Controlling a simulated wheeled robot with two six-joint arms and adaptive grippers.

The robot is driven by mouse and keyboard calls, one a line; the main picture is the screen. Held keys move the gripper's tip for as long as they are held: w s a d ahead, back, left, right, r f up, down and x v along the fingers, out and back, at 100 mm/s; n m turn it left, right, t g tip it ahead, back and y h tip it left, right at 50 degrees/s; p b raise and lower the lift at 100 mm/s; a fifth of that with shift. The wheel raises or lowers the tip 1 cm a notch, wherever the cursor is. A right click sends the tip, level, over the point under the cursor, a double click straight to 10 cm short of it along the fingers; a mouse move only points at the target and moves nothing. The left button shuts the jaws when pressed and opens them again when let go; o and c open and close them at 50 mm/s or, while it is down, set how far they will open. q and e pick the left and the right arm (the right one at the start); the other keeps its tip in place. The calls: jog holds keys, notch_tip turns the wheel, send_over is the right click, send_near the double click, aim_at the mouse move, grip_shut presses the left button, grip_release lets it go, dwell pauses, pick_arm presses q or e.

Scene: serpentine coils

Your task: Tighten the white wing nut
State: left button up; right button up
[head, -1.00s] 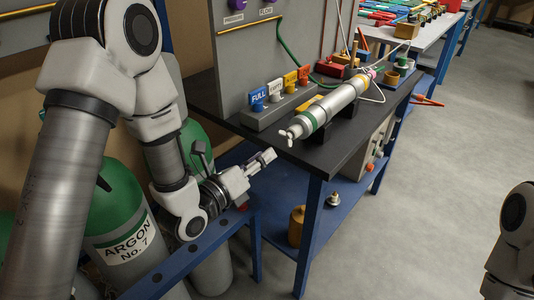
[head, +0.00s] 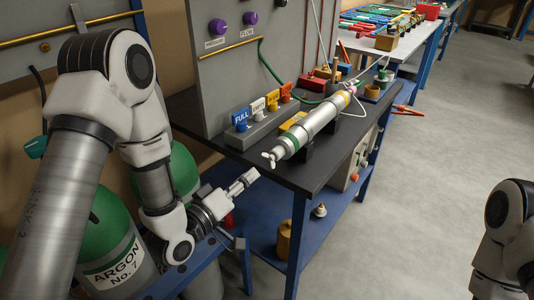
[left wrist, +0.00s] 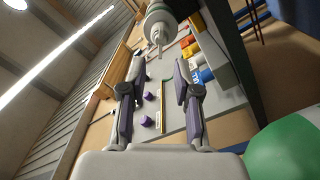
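The white wing nut (head: 269,157) sits on the near end of a silver cylinder (head: 318,119) with green and yellow bands, lying on the dark bench top. In the left wrist view the wing nut (left wrist: 155,38) shows ahead, beyond and between the fingertips. My left gripper (head: 246,183) is below and left of the wing nut, apart from it. In the left wrist view the fingers of my left gripper (left wrist: 160,82) are spread, with nothing between them. My right gripper is out of view; only part of that arm shows.
Colored tags, one reading FULL (head: 241,119), stand on a grey block beside the cylinder. A grey panel (head: 235,75) rises behind. A green-topped argon bottle (head: 108,230) stands at lower left beside a blue rail. The floor at right is clear.

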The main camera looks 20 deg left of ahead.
aim_at(269, 160)
pick_arm(q)
jog(key=x, duration=0.7)
jog(key=shift+w, duration=0.3)
jog(key=shift+d+f, duration=0.1)
grip_shut()
